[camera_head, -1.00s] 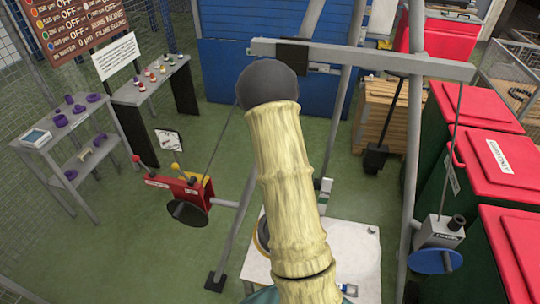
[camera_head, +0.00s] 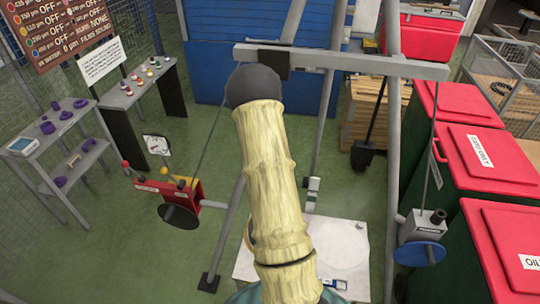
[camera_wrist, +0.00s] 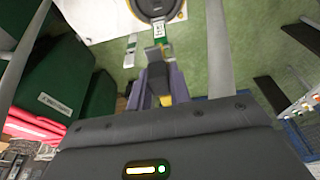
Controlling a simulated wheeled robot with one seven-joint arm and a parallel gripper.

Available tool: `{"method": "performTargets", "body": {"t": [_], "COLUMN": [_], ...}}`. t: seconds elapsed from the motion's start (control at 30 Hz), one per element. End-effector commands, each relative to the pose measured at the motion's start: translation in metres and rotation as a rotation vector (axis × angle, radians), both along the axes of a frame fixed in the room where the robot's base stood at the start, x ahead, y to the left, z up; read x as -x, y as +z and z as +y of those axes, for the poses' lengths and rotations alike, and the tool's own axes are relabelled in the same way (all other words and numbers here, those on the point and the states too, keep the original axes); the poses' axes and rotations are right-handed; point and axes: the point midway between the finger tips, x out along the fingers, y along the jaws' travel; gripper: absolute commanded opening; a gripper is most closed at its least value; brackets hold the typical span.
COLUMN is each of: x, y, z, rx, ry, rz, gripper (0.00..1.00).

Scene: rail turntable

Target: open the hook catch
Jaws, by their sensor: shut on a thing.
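In the wrist view my gripper (camera_wrist: 160,98) points toward a white plate (camera_wrist: 105,14), its fingers shut around a dark grey piece (camera_wrist: 157,76). A small white and green fitting (camera_wrist: 159,52) lies just beyond the fingertips, toward a dark-ringed round part (camera_wrist: 155,8). I cannot tell for sure which piece is the hook catch.
A grey crossbeam frame (camera_head: 390,66) spans above the plate. A red lever box (camera_head: 180,195) is left, a grey box with a blue disc (camera_head: 420,254) right. Red-lidded green bins (camera_head: 490,155) line the right side. Green floor (camera_head: 130,240) is open at left.

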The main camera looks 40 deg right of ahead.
Motion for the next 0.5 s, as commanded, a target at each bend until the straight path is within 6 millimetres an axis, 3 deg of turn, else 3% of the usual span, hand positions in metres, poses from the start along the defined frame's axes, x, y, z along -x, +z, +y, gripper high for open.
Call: {"method": "performTargets", "body": {"t": [0.03, 0.13, 0.5], "x": [-0.0005, -0.0009, -0.0004], "y": [0.0007, 0.0006, 0.0023], "z": [-0.0001, 0.0004, 0.0008], "rx": [0.001, 0.001, 0.002], "ry": [-0.001, 0.001, 0.001], "rz": [-0.002, -0.002, -0.001], "gripper": [0.22, 0.41, 0.42]}}
